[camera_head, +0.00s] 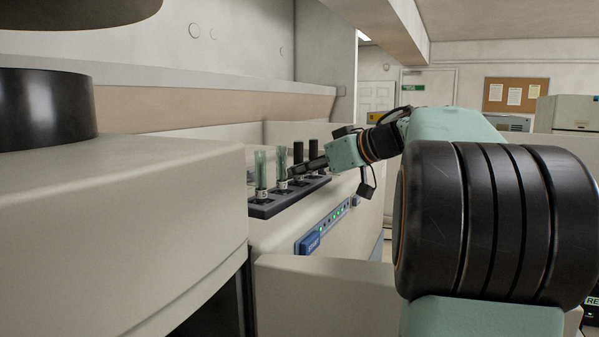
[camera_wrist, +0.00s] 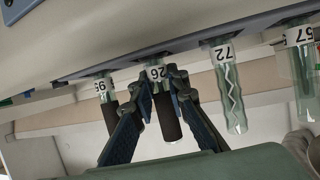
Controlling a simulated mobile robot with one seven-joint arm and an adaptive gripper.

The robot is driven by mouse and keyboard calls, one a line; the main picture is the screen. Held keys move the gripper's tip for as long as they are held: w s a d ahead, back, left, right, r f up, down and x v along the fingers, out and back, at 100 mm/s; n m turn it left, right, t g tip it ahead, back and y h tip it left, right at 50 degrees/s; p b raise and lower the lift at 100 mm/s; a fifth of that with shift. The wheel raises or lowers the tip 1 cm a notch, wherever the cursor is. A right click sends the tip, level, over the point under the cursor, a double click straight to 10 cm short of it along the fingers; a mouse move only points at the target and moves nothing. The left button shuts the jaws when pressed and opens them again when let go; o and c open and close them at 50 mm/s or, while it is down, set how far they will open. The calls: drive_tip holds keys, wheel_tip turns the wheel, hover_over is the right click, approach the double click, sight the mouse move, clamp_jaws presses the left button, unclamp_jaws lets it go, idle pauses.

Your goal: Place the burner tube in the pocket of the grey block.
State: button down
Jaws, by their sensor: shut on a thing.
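Several burner tubes stand in a row in a dark grey rack (camera_head: 264,210) on the instrument's ledge. In the head view, two are clear greenish glass (camera_head: 261,170) and the farther ones have dark upper parts (camera_head: 298,152). My gripper (camera_head: 306,166) reaches in from the right among the farther tubes. In the wrist view, where the row hangs downward, my gripper (camera_wrist: 163,82) is shut on a dark-ended tube (camera_wrist: 168,118) with a white number label, still at the rack. Its fingers hide part of it. I cannot make out a separate grey block with a pocket.
In the wrist view, a clear tube with a wavy inner line (camera_wrist: 229,92) stands beside the held tube, with another clear tube (camera_wrist: 304,75) farther right. A dark-ended tube (camera_wrist: 107,105) is close on the left. A blue button panel (camera_head: 310,242) is below the rack.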

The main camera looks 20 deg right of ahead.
drive_tip(key=shift+f, duration=0.1)
drive_tip(key=c, duration=1.9)
unclamp_jaws()
drive_tip(key=shift+s+d+r, duration=0.15)
drive_tip(key=shift+s+r, duration=0.1)
drive_tip(key=v, duration=1.1)
drive_tip(key=shift+s+r, duration=0.15)
